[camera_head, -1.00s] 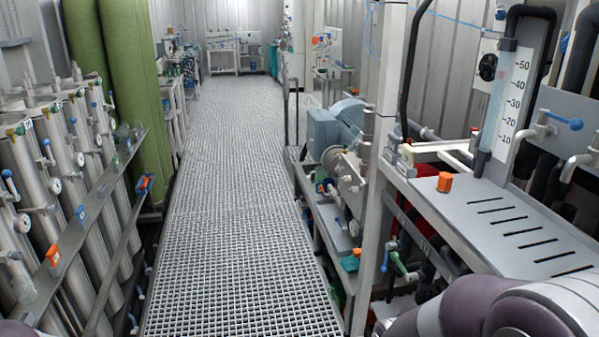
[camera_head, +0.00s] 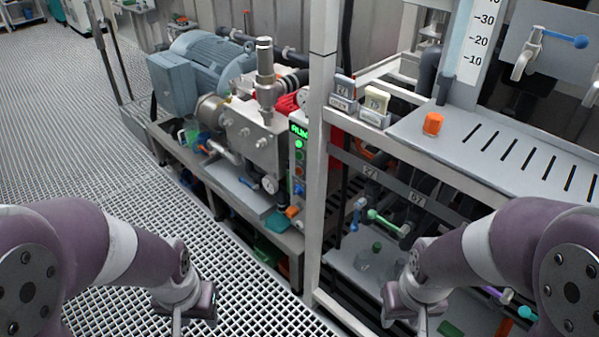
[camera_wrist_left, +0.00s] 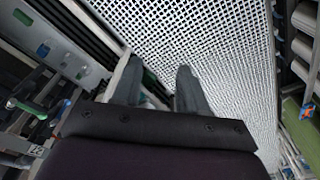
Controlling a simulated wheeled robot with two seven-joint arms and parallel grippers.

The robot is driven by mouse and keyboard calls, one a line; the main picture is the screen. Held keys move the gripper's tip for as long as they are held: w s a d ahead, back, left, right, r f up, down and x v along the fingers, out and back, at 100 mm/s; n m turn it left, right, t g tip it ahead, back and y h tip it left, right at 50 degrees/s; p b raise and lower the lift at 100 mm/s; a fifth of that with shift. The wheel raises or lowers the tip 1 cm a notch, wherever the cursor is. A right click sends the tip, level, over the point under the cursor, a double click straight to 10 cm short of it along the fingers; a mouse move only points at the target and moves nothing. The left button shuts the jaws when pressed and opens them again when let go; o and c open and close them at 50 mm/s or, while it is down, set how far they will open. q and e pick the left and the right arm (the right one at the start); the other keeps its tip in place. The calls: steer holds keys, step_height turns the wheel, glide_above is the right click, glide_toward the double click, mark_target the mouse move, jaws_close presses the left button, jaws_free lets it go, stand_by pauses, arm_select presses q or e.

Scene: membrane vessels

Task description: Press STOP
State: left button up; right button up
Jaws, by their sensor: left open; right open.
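A narrow control panel (camera_head: 298,165) stands on the pump bench beside the white post. Its display (camera_head: 298,130) glows green and appears to read RUN. Below it is a column of small controls, with a green one (camera_head: 299,144) at the top and a blue one (camera_head: 298,188) lower down. Their labels are too small to read, so I cannot tell which is STOP. My left gripper (camera_head: 177,322) is low over the grating, left of and apart from the panel. Its two fingers are spread and empty in the left wrist view (camera_wrist_left: 157,85). My right gripper (camera_head: 422,322) is low at the right, pointing down.
A blue motor and pump (camera_head: 215,75) sit on the bench left of the panel. The white post (camera_head: 318,150) rises just right of it. A slotted grey shelf (camera_head: 480,140) holds an orange block (camera_head: 432,124). The floor grating (camera_head: 90,150) is clear at the left.

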arm_select(q)
steer(key=shift+s+d, duration=0.15)
steer(key=shift+d, duration=0.05)
jaws_close()
steer(key=shift+s+d+r, duration=0.1)
stand_by(1.7)
